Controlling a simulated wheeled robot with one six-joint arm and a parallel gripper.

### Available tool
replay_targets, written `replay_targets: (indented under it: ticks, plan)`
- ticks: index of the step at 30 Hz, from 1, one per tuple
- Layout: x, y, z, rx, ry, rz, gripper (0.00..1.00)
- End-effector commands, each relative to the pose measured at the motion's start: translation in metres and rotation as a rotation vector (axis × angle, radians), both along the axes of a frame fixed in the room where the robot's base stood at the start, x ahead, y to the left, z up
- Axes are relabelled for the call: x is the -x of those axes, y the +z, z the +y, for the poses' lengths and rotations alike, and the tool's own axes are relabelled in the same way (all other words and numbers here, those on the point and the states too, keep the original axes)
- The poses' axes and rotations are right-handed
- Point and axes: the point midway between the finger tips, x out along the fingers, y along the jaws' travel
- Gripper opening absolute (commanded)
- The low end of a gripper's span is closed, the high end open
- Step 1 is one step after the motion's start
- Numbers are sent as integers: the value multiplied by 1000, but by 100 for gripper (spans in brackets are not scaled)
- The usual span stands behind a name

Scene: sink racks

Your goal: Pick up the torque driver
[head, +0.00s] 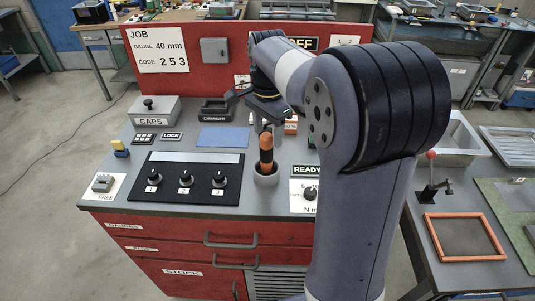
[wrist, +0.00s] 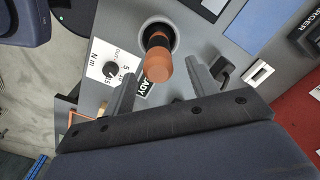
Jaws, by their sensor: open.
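The torque driver (head: 266,147), with an orange handle and black bands, stands upright in a round grey cup (head: 265,178) on the bench. It also shows in the wrist view (wrist: 158,66), seen end-on from above, with its lower part inside the cup (wrist: 172,28). My gripper (head: 264,122) is above the driver's top in the head view. In the wrist view my gripper (wrist: 161,68) is open, with one finger on each side of the orange handle and visible gaps. Nothing is held. The driver's shaft is hidden in the cup.
A black panel with several knobs (head: 186,180) lies left of the cup. A READY sign and torque dial panel (head: 305,195) stand close on the right. A blue pad (head: 222,137) and a charger (head: 216,110) are behind. My arm hides the bench's right part.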

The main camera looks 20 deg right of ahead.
Motion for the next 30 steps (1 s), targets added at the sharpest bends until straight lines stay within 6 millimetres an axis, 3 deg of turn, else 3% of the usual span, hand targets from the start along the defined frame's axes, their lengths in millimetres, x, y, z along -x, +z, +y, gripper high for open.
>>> replay_targets:
  ticks: [7,15,24,30]
  plan:
    - [2,-20,2,0,1,2,55]
    - [4,-57,6,0,1,2,55]
    - [3,-62,6,0,1,-2,54]
    - [3,-62,6,0,1,-2,38]
